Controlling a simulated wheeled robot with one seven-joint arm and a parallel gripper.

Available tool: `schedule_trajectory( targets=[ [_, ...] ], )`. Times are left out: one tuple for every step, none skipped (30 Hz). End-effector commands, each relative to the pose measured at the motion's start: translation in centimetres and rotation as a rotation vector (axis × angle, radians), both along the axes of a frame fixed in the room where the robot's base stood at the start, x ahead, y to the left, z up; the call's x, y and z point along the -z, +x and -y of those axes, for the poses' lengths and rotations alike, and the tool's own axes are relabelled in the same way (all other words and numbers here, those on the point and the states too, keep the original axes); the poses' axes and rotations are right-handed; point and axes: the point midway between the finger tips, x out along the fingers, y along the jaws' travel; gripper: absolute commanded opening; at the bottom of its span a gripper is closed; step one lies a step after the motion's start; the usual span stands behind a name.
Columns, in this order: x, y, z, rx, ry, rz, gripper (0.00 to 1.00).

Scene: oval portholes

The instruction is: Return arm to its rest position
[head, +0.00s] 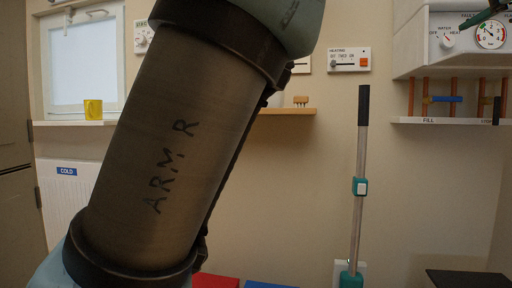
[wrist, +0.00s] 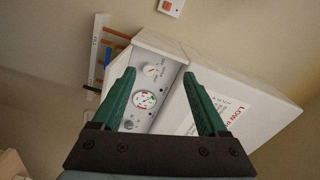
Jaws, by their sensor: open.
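My gripper (wrist: 158,73) shows in the wrist view with its two green fingers spread apart and nothing between them. Beyond the fingers is the white boiler (wrist: 215,105), with a dial and a knob on its panel. In the head view, my arm, marked "ARM R", crosses the left and middle of the picture and hides part of the wall. A dark green piece, which looks like a finger of my gripper (head: 487,14), shows at the top right, in front of the boiler (head: 432,48). I cannot tell the distance between them.
A shelf marked "FILL" (head: 450,121) and copper pipes (head: 453,97) are below the boiler. A pole with a black grip (head: 361,150) stands upright right of my arm. The wall between pole and boiler is bare.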

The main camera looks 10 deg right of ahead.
Motion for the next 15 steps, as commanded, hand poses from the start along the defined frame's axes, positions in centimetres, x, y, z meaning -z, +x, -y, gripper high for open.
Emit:
schedule_trajectory(
  targets=[
    [0.1, 0.1, 0.0, -0.001, 0.001, -0.001, 0.76],
    [0.5, 0.6, -0.1, -0.006, 0.007, -0.008, 0.76],
    [0.8, 1.0, -0.2, -0.008, 0.012, -0.016, 0.76],
    [1.1, 1.3, -0.3, -0.01, 0.015, -0.022, 0.76],
    [1.4, 1.6, -0.3, -0.013, 0.019, -0.027, 0.76],
    [1.8, 2.1, -0.4, -0.016, 0.025, -0.035, 0.76],
    [2.1, 2.4, -0.5, -0.018, 0.028, -0.042, 0.76],
    [2.5, 2.7, -0.6, -0.02, 0.032, -0.049, 0.76],
    [2.9, 3.2, -0.7, -0.025, 0.037, -0.058, 0.76],
    [3.3, 3.7, -0.8, -0.029, 0.043, -0.066, 0.76],
    [3.7, 4.1, -1.0, -0.032, 0.048, -0.075, 0.76],
    [4.3, 4.7, -1.1, -0.037, 0.054, -0.086, 0.76],
    [4.8, 5.2, -1.3, -0.042, 0.06, -0.097, 0.76],
    [5.3, 5.8, -1.5, -0.046, 0.067, -0.107, 0.76],
    [6.1, 6.5, -1.8, -0.053, 0.074, -0.124, 0.76]
  ],
)
